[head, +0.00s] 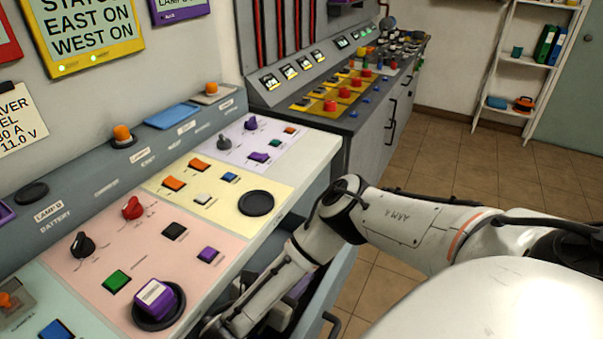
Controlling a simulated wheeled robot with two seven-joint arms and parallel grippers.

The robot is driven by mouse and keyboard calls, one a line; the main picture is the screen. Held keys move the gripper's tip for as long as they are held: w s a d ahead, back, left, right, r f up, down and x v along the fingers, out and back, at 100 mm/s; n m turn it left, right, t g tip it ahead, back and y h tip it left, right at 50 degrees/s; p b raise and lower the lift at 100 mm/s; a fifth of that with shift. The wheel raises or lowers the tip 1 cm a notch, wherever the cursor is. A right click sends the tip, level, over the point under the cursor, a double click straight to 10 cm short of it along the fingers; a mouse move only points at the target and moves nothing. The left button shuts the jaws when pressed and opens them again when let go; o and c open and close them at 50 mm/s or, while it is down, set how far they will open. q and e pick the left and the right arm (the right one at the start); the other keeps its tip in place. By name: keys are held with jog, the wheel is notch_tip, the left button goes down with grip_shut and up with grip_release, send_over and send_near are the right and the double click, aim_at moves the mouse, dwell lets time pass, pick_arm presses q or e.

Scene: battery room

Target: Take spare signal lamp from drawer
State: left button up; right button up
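The drawer (335,285) below the front of the console stands open; only part of its grey side and front shows. My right arm reaches in from the right, bends, and runs down and left over the drawer to the bottom edge. My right gripper is cut off there, so its fingers do not show. I cannot make out a spare signal lamp in the drawer; my forearm and the frame edge hide most of its inside. Orange lamps (122,133) and (211,88) stand on the console's raised back ledge. My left gripper is not in view.
The sloping console (190,225) carries knobs, coloured buttons and a purple block (155,299) on a round black base near its front edge. A second console (340,95) stands behind. A white shelf (530,60) is at the back right. Tiled floor (450,155) is free between.

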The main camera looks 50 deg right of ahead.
jog(key=shift+b+x, duration=0.45)
jog(key=shift+x, duration=1.95)
jog(key=shift+s+r, duration=0.1)
jog(key=shift+r, duration=0.1)
jog(key=c, duration=1.1)
jog(key=shift+r, duration=0.1)
jog(key=shift+c, duration=0.3)
